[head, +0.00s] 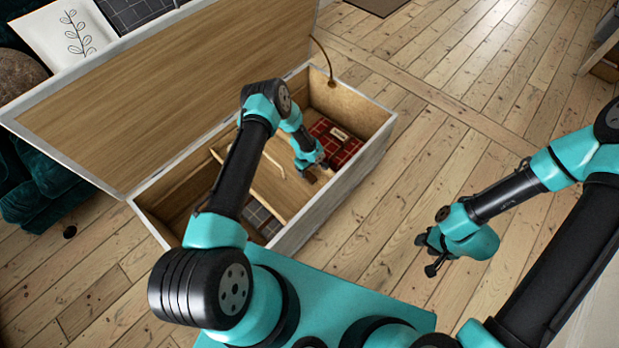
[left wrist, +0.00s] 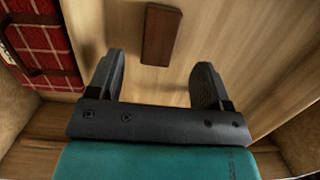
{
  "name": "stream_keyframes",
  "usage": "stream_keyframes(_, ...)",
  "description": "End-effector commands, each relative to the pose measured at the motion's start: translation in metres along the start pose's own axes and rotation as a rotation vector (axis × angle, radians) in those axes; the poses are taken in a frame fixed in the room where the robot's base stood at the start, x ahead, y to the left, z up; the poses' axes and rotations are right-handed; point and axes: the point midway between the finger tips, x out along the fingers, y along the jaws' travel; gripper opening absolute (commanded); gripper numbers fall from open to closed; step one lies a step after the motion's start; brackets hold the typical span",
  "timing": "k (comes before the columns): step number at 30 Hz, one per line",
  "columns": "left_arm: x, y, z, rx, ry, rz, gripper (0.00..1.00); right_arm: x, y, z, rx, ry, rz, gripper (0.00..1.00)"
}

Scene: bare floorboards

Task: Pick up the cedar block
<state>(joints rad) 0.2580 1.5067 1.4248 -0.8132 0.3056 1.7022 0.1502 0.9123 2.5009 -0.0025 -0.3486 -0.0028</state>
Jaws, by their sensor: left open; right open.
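The cedar block is a reddish-brown rectangular block (left wrist: 161,36) lying flat on the wooden floor of the chest, seen in the left wrist view. My left gripper (head: 315,170) reaches down into the right part of the open chest (head: 357,178). In the left wrist view its fingers (left wrist: 157,82) are apart with nothing between them, and the block lies just beyond the tips, roughly midway. In the head view the block is too small and too close to the gripper to make out surely. My right gripper (head: 430,254) is open and empty above the floorboards, outside the chest.
A red plaid folded cloth (head: 335,142) lies in the chest near the left gripper; it also shows in the left wrist view (left wrist: 45,40). A wooden divider (head: 262,186) crosses the chest. The raised lid (head: 180,85) stands behind. Floor to the right is clear.

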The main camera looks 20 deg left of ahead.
Motion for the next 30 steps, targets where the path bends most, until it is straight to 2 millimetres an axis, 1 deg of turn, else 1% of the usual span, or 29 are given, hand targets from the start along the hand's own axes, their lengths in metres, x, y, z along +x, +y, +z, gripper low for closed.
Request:
stream_keyframes(9,0.037,0.001,0.002,-0.001,-0.001,-0.001,0.72,0.0,0.0,0.0,0.0,0.0,0.0,0.43)
stream_keyframes(12,0.046,0.001,0.002,0.001,-0.001,-0.001,0.72,0.0,0.0,0.0,0.0,0.0,0.0,0.43)
stream_keyframes(16,0.049,0.001,0.001,0.0,-0.001,0.0,0.72,0.0,0.0,0.0,0.0,0.0,0.0,0.43)
stream_keyframes(29,0.049,0.001,0.002,0.0,-0.001,0.0,0.72,0.0,0.0,0.0,0.0,0.0,0.0,0.43)
stream_keyframes(30,0.049,0.001,0.002,0.0,-0.001,0.0,0.69,0.0,0.0,0.0,0.0,0.0,0.0,0.43)
